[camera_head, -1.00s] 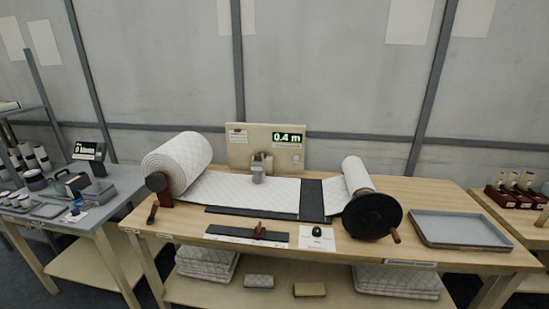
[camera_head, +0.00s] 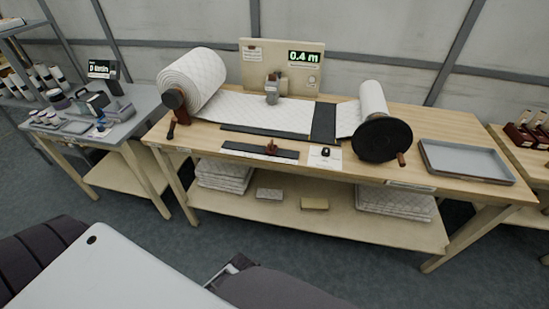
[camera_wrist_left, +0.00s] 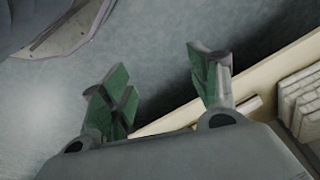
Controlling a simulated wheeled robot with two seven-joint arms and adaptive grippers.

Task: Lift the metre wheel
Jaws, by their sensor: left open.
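The metre wheel (camera_head: 272,88) is a small grey device on the white quilted wadding strip (camera_head: 240,110) at the middle of the bench. A beige board (camera_head: 262,55) stands behind it, with a green display reading 0.4 m. It looks as if it rests on the strip; contact is too small to tell. My left gripper (camera_wrist_left: 163,84) is open and empty in the left wrist view, its green-padded fingers spread over the floor near the bench's lower shelf. It is well away from the metre wheel. My right gripper is not in view.
A large wadding roll (camera_head: 192,78) is at the strip's left end. A smaller roll (camera_head: 372,98) with a black crank disc (camera_head: 383,139) is at the right. A grey tray (camera_head: 466,160) lies farther right. Folded wadding (camera_head: 223,174) sits on the lower shelf (camera_head: 330,215).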

